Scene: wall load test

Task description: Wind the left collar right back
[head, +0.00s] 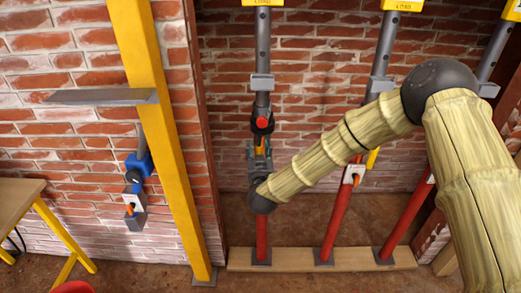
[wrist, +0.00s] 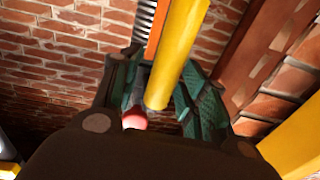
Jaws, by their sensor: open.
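The left prop has a grey upper tube (head: 263,45) and a red lower tube (head: 262,238). A black and red collar (head: 262,122) sits on it just above my gripper. My gripper (head: 260,148) is at the prop, below that collar, and hides the part behind it. In the wrist view my gripper (wrist: 160,92) is open, with its green fingers on either side of a yellow bar (wrist: 180,50), perhaps the collar's handle. I cannot tell whether they touch it. A ribbed grey rod (wrist: 144,20) and a red round end (wrist: 134,118) show beside it.
The middle prop (head: 335,220) and right prop (head: 408,220) stand on the same wooden plank (head: 300,258). My arm partly covers both. A slanted yellow post (head: 150,110), a grey plate (head: 100,97) and a blue fitting (head: 138,165) are left. A table (head: 18,198) stands far left.

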